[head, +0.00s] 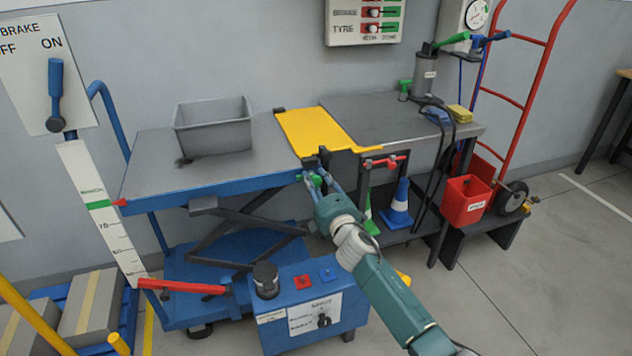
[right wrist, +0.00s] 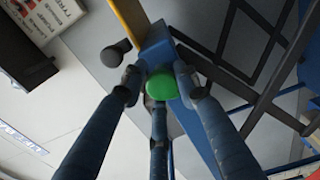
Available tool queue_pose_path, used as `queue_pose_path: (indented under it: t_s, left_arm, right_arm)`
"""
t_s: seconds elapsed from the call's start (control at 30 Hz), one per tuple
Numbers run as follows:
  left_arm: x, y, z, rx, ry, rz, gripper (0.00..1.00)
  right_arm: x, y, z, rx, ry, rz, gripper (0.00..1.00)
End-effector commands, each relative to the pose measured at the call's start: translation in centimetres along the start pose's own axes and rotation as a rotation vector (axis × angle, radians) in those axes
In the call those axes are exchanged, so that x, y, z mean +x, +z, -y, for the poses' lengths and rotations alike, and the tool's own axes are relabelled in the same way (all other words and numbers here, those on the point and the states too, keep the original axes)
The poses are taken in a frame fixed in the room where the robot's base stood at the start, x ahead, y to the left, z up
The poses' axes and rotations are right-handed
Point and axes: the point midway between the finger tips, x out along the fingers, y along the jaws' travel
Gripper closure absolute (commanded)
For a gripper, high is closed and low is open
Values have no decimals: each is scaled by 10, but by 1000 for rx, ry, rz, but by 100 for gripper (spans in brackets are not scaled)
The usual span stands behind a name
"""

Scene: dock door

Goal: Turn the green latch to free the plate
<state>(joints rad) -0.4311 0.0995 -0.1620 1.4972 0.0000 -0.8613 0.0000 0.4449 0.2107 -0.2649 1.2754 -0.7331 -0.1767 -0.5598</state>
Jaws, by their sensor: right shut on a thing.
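The yellow plate (head: 312,132) lies flat across the gap between the blue lift table (head: 235,184) and the grey bench (head: 365,112). The green latch (head: 315,181) is at the table's right end, just below the plate's near edge. My right gripper (head: 313,178) reaches up to it from the lower right and is shut on it. In the right wrist view the latch's round green knob (right wrist: 162,86) sits between the fingers of the gripper (right wrist: 159,93). The fingers partly hide the latch in the head view. My left gripper is not in view.
A grey bin (head: 213,127) stands on the lift table. A blue control box (head: 315,300) and a red lever (head: 182,287) are below it. A red bin (head: 467,203) is farther right.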

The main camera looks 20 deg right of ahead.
Motion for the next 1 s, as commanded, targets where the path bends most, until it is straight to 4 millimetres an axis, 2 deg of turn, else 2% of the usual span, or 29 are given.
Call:
queue_pose_path:
  t_s: [0.03,0.17,0.2,0.23,0.53,0.67,0.77,1.0]
  left_arm:
    - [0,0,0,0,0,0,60]
    - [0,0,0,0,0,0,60]
    - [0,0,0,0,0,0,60]
    - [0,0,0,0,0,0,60]
    - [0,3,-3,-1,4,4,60]
    - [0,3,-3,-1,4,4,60]
    - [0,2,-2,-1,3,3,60]
    - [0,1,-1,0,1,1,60]
  right_arm:
    - [-2,2,8,-8,-14,6,96]
    - [-2,2,9,-7,-14,6,96]
    - [-2,2,9,-7,-14,5,62]
    - [-2,2,9,-6,-14,5,56]
    - [-2,0,7,-2,-10,1,54]
    - [-9,1,6,-4,-9,2,54]
    - [-22,1,6,-3,-8,0,54]
    - [-74,2,5,-2,-8,2,54]
